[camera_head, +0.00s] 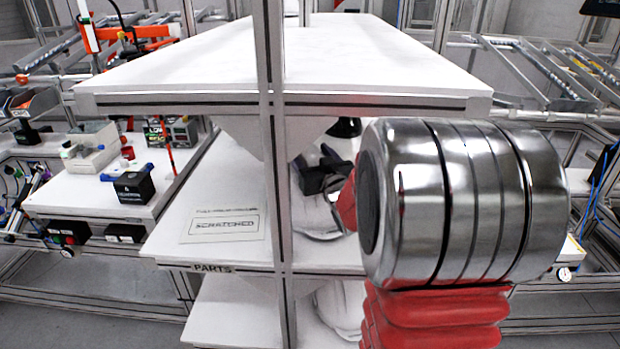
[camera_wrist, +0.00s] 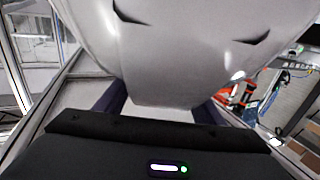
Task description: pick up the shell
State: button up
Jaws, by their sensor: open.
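A pale grey-white helmet shell (camera_wrist: 200,50) fills the top of the wrist view, with dark slots in its smooth surface. In the head view a pale shell (camera_head: 312,218) shows on the middle shelf, partly hidden by a post and my arm. My gripper (camera_head: 322,178) is dark and sits right above that shell. In the wrist view my gripper (camera_wrist: 160,105) is open, one finger on each side of the shell's near part. I cannot tell whether the fingers touch it.
The middle shelf (camera_head: 180,240) bears a "SCRATCHED" label (camera_head: 223,226) and is bare to the left. The upper shelf (camera_head: 390,75) is empty above. A metal post (camera_head: 273,160) stands in front. Another white shell (camera_head: 343,305) is on the lower shelf.

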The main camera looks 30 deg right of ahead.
grip_shut()
dwell(0.8)
